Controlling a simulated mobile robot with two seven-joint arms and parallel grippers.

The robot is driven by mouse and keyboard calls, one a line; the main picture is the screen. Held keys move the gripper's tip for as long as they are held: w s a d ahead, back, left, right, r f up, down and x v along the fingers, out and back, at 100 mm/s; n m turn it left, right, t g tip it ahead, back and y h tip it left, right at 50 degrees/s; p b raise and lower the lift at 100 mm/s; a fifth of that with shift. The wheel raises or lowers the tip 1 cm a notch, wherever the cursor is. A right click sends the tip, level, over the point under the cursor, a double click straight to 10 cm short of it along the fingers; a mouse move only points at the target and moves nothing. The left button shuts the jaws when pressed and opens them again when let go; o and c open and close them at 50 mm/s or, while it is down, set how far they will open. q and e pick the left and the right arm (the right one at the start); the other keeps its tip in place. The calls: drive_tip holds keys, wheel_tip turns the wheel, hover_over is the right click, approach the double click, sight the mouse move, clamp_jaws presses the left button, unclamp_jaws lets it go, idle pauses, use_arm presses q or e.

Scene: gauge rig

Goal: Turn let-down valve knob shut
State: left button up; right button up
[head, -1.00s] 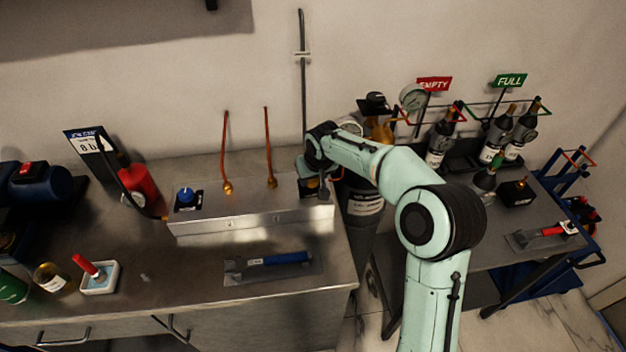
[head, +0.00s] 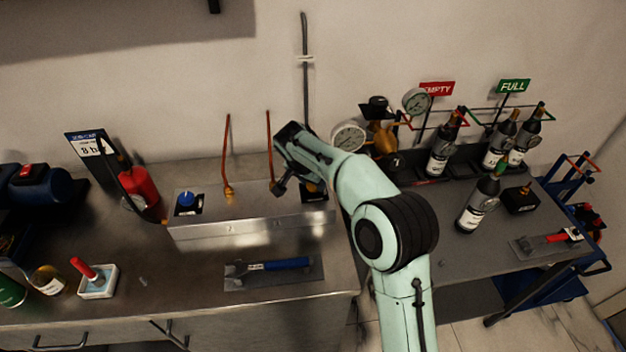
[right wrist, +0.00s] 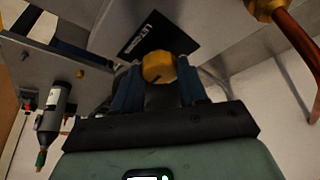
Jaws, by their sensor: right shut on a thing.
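The let-down valve knob (right wrist: 158,67) is yellow-orange and sits between the blue fingers of my right gripper (right wrist: 158,77) in the right wrist view. The gripper is shut on it. A black label plate (right wrist: 150,38) with partly readable white lettering lies beside the knob. In the head view the black plate (head: 314,194) is at the right end of the steel valve box (head: 250,232). There my right wrist stands over that end, and I cannot make out the knob. My left gripper is not in view.
Two copper tubes, left (head: 227,150) and right (head: 268,150), rise from the box. A blue knob (head: 186,198) is at its left end. A round gauge (head: 347,136) is close behind my forearm. A blue-handled tool (head: 285,264) lies in front. Bottles stand on the right bench.

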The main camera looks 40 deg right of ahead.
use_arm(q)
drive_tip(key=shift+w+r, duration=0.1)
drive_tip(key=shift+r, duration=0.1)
use_arm(e)
drive_tip(key=shift+m, duration=0.5)
drive_tip(key=shift+g, duration=0.3)
drive_tip(key=o, duration=1.1)
drive_tip(key=shift+c, duration=0.2)
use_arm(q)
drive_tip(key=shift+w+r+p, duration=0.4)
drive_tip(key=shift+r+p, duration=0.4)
use_arm(e)
drive_tip(key=v, duration=1.3)
drive_tip(key=shift+a+r, duration=0.15)
